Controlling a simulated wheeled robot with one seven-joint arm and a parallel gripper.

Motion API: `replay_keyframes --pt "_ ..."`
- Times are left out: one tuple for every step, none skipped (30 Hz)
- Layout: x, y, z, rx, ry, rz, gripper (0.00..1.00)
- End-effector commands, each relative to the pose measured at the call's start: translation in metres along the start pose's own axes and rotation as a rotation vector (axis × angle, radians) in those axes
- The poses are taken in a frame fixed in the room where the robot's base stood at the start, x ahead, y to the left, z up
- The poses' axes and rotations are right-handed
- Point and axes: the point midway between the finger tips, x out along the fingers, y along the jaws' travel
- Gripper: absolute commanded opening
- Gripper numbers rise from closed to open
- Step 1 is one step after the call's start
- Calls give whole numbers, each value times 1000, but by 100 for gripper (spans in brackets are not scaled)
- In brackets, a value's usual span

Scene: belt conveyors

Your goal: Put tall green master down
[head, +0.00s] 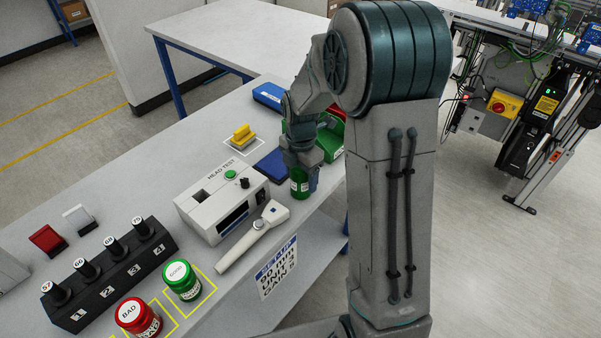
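A small green cylinder with a white label (299,188), which I take as the tall green master, is upright at my gripper (302,174), near the bench's front edge. The grey fingers are around its upper part and appear shut on it. I cannot tell whether its base touches the bench or hangs just above it. A larger green jar marked GOOD (182,282) stands in a yellow outlined square at the lower left, beside a red jar marked BAD (138,317).
A white HEAD TEST box (215,211) and a white handheld tool (250,240) lie left of my gripper. A dark blue pad (271,165), a yellow block (242,136) and a green case (331,143) are close behind. A black rack (120,272) holds several pegs.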

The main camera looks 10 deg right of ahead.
Motion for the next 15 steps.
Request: replay_keyframes --pt "0 0 0 0 0 0 72" --pt "0 0 0 0 0 0 72" --pt "0 0 0 0 0 0 72" --pt "0 0 0 0 0 0 72" --pt "0 0 0 0 0 0 72" --pt "0 0 0 0 0 0 72" --pt "-1 0 0 0 0 0 72" --pt "-1 0 0 0 0 0 72" --pt "-3 0 0 0 0 0 72" --pt "-4 0 0 0 -1 1 72" --pt "-6 0 0 0 -1 1 72" --pt "-10 1 0 0 -2 3 72" --pt "-14 1 1 0 -2 4 72" --pt "-18 1 0 0 -2 4 72" --pt "-26 1 1 0 -3 6 72"
